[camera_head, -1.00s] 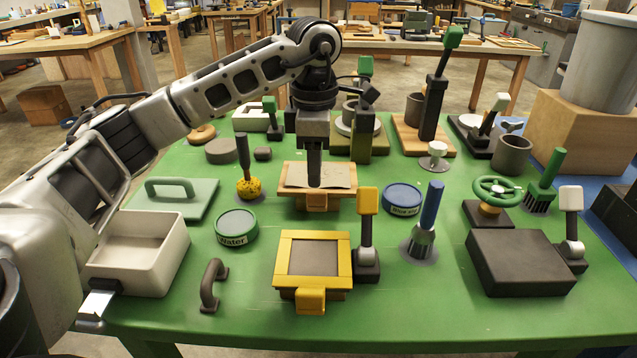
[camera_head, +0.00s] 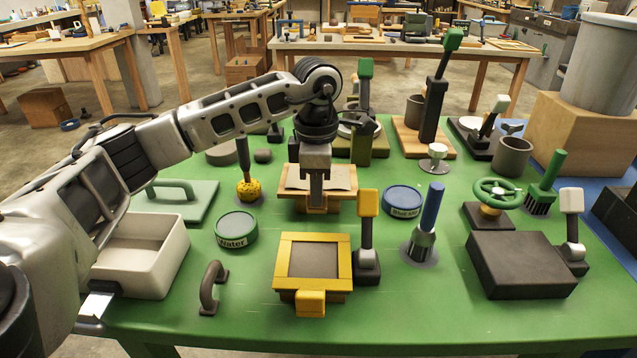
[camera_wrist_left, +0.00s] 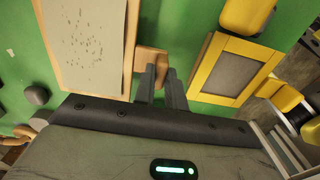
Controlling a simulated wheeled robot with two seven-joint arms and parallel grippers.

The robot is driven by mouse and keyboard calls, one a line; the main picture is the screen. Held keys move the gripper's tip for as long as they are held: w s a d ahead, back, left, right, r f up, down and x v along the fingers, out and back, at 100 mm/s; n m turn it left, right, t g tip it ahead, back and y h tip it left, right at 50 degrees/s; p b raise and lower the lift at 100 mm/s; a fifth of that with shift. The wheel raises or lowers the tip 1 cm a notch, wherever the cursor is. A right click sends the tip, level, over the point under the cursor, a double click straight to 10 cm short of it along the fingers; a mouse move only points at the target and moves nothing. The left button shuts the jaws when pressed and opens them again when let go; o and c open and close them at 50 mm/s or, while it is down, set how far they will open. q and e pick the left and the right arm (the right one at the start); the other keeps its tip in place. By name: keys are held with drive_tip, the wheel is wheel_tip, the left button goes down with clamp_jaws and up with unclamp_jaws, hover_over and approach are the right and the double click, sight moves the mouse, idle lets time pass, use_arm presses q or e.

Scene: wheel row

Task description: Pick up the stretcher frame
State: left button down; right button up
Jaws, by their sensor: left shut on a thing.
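The stretcher frame, a pale wooden frame with a grey speckled sheet, is in the middle of the green table (camera_head: 316,189). In the left wrist view its wooden rim (camera_wrist_left: 129,60) shows at upper left, with a wooden tab sticking out from one side (camera_wrist_left: 150,56). My left gripper (camera_head: 316,204) points down at the near side of the frame. In the left wrist view its two dark fingers (camera_wrist_left: 158,74) are shut on the tab. The fingers hide part of the tab. The frame appears still level on the table. My right gripper is not in view.
A yellow frame (camera_head: 283,265) with a dark panel lies nearer, with a yellow-topped lever (camera_head: 367,235) beside it. A green-lidded tin (camera_head: 237,229) stands left and a blue tin (camera_head: 403,200) right. A white bin (camera_head: 165,270) is at front left.

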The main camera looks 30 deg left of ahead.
use_arm(q)
drive_tip(key=shift+r, duration=0.1)
drive_tip(key=shift+r, duration=0.45)
wheel_tip(320, 180, up, 2)
drive_tip(key=shift+r, duration=0.25)
drive_tip(key=s+d+r+p, duration=0.1)
drive_tip(key=s+d+r, duration=0.8)
drive_tip(key=d, duration=0.1)
drive_tip(key=shift+s+r, duration=0.25)
drive_tip(key=shift+s, duration=0.1)
